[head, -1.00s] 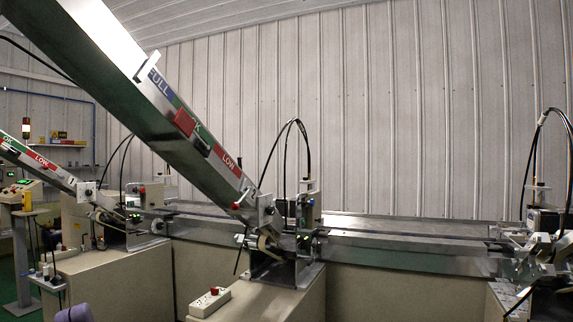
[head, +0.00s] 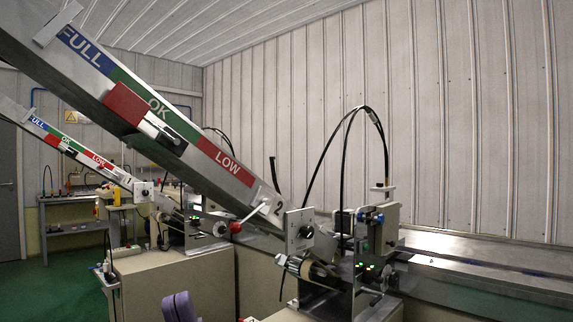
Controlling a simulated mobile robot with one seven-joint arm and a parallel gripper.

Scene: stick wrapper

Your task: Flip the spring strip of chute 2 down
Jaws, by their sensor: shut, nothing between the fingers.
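The large near chute (head: 190,150) slopes down from upper left to a machine head at centre right. Its side carries FULL, OK and LOW bands, and a plate at its lower end seems to read 2. A red block (head: 123,105) with a dark and silver piece sits on its side. Near the lower end, a thin pale rod runs down-left to a red knob (head: 235,227). I cannot tell which part is the spring strip, or whether it is up or down. My gripper is not in view.
A second chute (head: 75,150), marked 1, stands farther back at left. The near machine head (head: 345,255) has looping black cables above it. A metal conveyor bed (head: 480,272) runs off to the right. Green floor (head: 60,290) is open at lower left.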

